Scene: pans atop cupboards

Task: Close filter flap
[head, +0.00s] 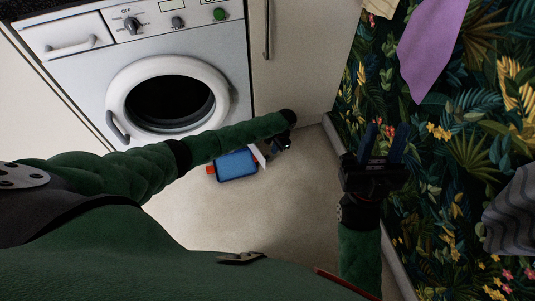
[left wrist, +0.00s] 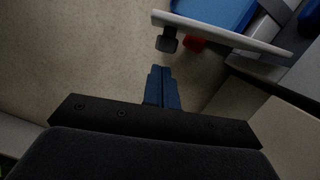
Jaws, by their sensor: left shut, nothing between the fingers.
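A thin white panel, which looks like the filter flap (left wrist: 225,34), stands out in the upper part of the left wrist view with a dark knob-like part at one end. It also shows in the head view (head: 258,155), partly hidden by my left arm. My left gripper (left wrist: 161,72) is shut and empty, its fingertips just short of the panel with floor showing between. In the head view the left gripper (head: 284,144) is low, near the floor. My right gripper (head: 385,130) is open and empty, away to the right.
The white washing machine (head: 230,70) has its round door (head: 118,100) shut. A blue object (head: 236,166) with a red part (head: 210,169) lies low beside the panel. A cupboard (head: 310,60) adjoins the machine. A leafy patterned surface (head: 470,140) fills the right. The floor (head: 260,215) is clear.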

